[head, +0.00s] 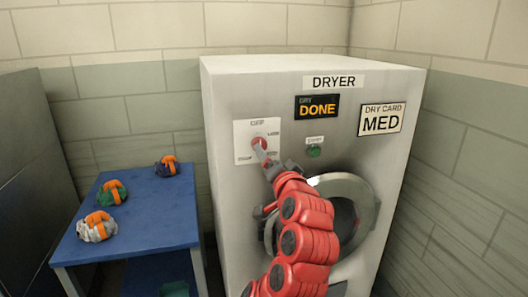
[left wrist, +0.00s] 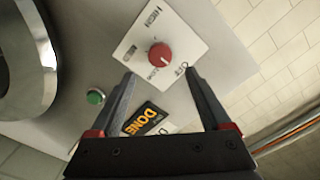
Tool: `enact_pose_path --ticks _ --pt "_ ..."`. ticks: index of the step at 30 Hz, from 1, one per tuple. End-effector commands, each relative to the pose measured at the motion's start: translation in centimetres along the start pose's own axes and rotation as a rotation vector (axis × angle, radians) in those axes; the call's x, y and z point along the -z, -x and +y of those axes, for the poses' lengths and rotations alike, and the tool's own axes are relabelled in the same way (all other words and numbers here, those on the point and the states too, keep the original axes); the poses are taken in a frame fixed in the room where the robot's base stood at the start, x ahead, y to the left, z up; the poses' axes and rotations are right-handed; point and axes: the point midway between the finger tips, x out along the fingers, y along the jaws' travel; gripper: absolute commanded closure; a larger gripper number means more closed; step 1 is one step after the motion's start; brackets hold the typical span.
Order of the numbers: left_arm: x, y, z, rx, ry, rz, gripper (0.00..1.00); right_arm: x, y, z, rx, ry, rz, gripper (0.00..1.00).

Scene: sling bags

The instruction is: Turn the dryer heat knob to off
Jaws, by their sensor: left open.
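The red heat knob (head: 258,142) sits on a white label plate (head: 243,148) on the upper left of the dryer front. In the left wrist view the knob (left wrist: 160,55) is round, with HIGH, MED, LOW and OFF printed around it. Its small pale mark seems to face toward OFF, but I cannot tell exactly. My left gripper (head: 266,160) is at the plate, partly covering it. In the wrist view my open left gripper (left wrist: 160,76) has its fingertips on either side, just short of the knob; the jaws hold nothing. My right gripper is not in view.
The dryer (head: 232,85) has a DONE display (head: 317,107), a MED card (head: 381,119), a green button (head: 314,151) and a round door (head: 367,196). A blue table (head: 150,235) with several bundled sling bags stands left. Walls close in behind and right.

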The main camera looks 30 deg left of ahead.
Motion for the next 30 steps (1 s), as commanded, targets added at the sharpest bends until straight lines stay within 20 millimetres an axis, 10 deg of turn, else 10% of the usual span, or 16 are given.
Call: enact_pose_path --ticks 12,30 --pt "0.3 8.3 0.1 -0.004 0.002 0.005 0.19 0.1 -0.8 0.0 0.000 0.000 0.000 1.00" --pt "0.0 9.1 0.0 -0.001 0.001 -0.002 0.19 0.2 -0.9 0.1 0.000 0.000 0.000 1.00"
